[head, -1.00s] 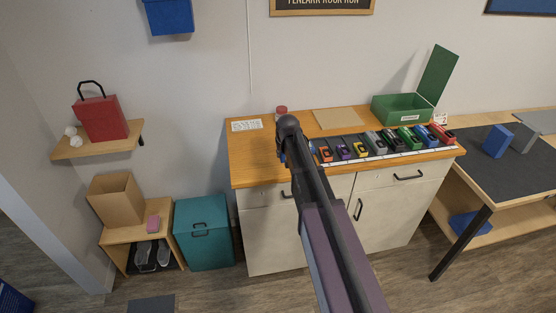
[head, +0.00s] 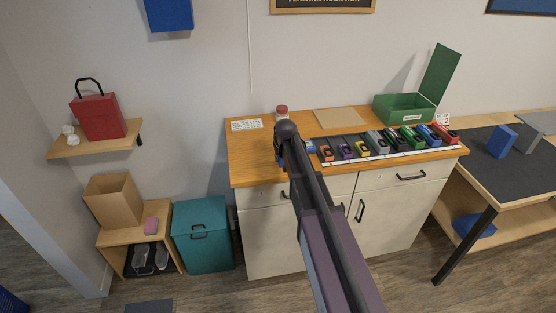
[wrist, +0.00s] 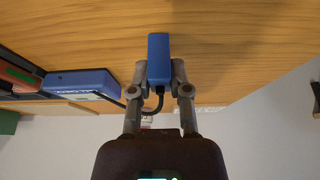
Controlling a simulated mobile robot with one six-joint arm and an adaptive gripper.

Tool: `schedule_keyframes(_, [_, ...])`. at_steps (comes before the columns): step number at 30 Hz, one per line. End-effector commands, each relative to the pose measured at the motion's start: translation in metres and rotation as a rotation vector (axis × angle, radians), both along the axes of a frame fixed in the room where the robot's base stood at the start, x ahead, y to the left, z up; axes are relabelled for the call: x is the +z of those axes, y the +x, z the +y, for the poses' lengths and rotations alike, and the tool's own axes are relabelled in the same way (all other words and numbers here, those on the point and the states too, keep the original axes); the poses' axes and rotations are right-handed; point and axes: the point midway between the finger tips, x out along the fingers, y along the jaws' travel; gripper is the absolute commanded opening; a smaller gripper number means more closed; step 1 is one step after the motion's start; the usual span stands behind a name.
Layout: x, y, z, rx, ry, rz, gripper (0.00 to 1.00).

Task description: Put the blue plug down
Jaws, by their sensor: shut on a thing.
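The blue plug (wrist: 158,58) is a small block with a black cable (wrist: 150,108) coming from its near end, in the wrist view. My gripper (wrist: 159,72) is shut on it, one grey finger on each side. The plug is over the wooden counter top (wrist: 240,45); I cannot tell whether it touches the wood. In the head view my arm hides most of the gripper and the plug above the left part of the counter (head: 245,165).
A red-lidded jar (head: 282,111) and white card (head: 246,125) are at the back left.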

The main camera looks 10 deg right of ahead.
Motion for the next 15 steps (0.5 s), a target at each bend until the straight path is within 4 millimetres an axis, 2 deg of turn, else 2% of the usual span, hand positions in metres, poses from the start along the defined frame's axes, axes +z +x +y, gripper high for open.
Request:
schedule_keyframes(8, [-0.0040,-0.0001,-0.0003,0.000,0.000,0.000,0.00])
schedule_keyframes(9, [-0.0035,0.0000,-0.0004,0.000,0.000,0.000,0.30])
schedule_keyframes(12, [-0.0029,0.0000,-0.0004,-0.001,0.000,0.000,0.58])
schedule_keyframes(15, [-0.0029,0.0000,-0.0005,-0.001,0.000,0.000,0.58])
